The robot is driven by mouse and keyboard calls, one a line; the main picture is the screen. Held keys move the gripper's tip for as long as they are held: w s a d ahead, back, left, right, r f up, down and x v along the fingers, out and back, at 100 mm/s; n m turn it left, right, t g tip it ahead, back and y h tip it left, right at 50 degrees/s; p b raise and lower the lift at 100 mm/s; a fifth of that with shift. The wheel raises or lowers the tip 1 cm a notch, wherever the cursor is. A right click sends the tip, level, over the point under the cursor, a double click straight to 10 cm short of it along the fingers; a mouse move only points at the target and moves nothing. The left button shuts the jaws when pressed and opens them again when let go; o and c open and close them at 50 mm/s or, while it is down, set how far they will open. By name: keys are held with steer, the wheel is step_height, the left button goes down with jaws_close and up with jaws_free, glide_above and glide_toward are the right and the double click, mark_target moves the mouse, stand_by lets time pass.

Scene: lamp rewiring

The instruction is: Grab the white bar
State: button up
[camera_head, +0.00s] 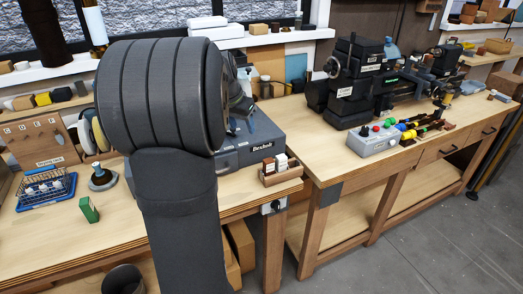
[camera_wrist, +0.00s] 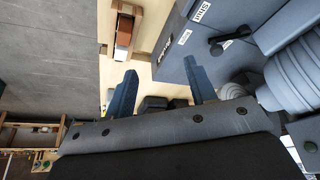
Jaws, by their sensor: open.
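A small white block (camera_head: 292,162), the likely white bar, stands in a small wooden tray (camera_head: 284,177) at the front edge of the bench, right of the grey machine. Dark and brown blocks stand beside it. The tray also shows at the top of the wrist view (camera_wrist: 137,33), with a white piece (camera_wrist: 120,54) at its lower end. My gripper (camera_wrist: 159,82) is open, its two blue-grey fingers apart with nothing between them. The tray lies beyond the left finger, apart from it. In the head view my own arm hides the gripper.
A grey machine (camera_head: 250,140) stands beside the tray; its labelled side fills the upper right of the wrist view (camera_wrist: 205,40). A blue wire basket (camera_head: 45,190) and a green box (camera_head: 88,209) are on the left bench. Longer white boxes (camera_head: 216,31) lie on the sill.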

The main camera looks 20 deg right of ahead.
mark_target(280, 157)
steer(key=s+d+m+g, duration=0.3)
steer(key=d+m, duration=0.4)
steer(key=shift+h, duration=0.4)
steer(key=x, duration=1.1)
steer(key=shift+w+d, duration=0.15)
steer(key=shift+w, duration=0.2)
steer(key=shift+a+x, duration=0.15)
steer(key=shift+x, duration=1.15)
steer(key=shift+a+x, duration=0.2)
steer(key=shift+x, duration=1.1)
steer(key=shift+s+f, duration=0.1)
steer(key=shift+f, duration=0.05)
jaws_close()
